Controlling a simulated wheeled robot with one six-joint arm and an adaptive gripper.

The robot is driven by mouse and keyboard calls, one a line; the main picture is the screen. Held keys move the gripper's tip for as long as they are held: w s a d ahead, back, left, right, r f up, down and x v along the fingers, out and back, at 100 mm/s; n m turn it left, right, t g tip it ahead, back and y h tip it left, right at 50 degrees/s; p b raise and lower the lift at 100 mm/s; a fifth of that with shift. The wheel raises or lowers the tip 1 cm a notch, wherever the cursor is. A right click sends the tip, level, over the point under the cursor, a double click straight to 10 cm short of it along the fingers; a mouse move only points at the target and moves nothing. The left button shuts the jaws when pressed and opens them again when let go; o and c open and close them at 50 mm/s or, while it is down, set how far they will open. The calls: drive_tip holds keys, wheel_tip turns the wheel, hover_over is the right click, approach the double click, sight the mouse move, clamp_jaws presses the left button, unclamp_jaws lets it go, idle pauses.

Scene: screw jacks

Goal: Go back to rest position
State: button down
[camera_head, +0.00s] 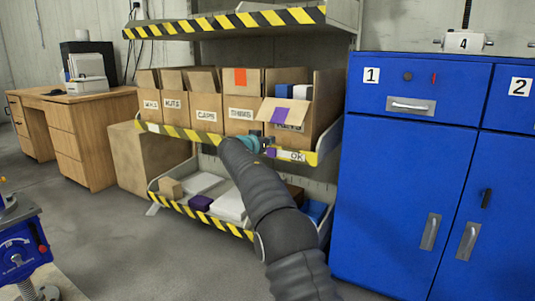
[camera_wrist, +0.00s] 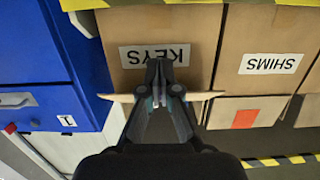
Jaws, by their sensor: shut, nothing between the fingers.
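My arm (camera_head: 268,205) reaches from the bottom of the head view toward the middle shelf. My gripper shows small at its end, by the front of the KEYS box (camera_head: 303,122). In the wrist view, which is upside down, my gripper (camera_wrist: 160,72) is shut and empty. Its fingertips are over the KEYS box (camera_wrist: 190,22), close to the label; I cannot tell whether they touch. The box has an open front flap, with a purple piece (camera_head: 281,118) on it in the head view.
Cardboard boxes, including the SHIMS box (camera_head: 243,98), line the middle shelf, whose striped edge (camera_head: 180,133) sticks out. A lower shelf (camera_head: 231,229) holds loose pieces. Blue cabinets (camera_head: 395,190) stand close on the right, a blue machine (camera_head: 20,250) at left. Floor (camera_head: 110,235) between is clear.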

drive_tip(key=s+f+n+g+y, duration=0.1)
drive_tip(key=s+f+n+g, duration=0.15)
drive_tip(key=f, duration=0.55)
drive_tip(key=s+f+n+g+y, duration=0.1)
drive_tip(key=s+f+n, duration=0.3)
drive_tip(key=f, duration=0.5)
drive_tip(key=s+d+f+n+g+y+p, duration=0.15)
drive_tip(key=s+g, duration=0.25)
drive_tip(key=s, duration=0.5)
drive_tip(key=s+d+r+g+y+p, duration=0.1)
drive_tip(key=s+d+r+y+p, duration=0.15)
drive_tip(key=s, duration=1.15)
drive_tip(key=s+d+r+g+y+p, duration=0.1)
drive_tip(key=s+r+p, duration=0.15)
drive_tip(key=s, duration=1.05)
drive_tip(key=s+d+r+g+y+p, duration=0.15)
drive_tip(key=s+r, duration=0.25)
drive_tip(key=s, duration=1)
drive_tip(key=s+d+r+m+t+p, duration=0.1)
drive_tip(key=s+d+r+t+p, duration=0.1)
drive_tip(key=s+r, duration=0.4)
drive_tip(key=shift+s+d+r+t+y+p, duration=0.35)
drive_tip(key=shift+s+d+t, duration=0.2)
drive_tip(key=shift+s, duration=0.35)
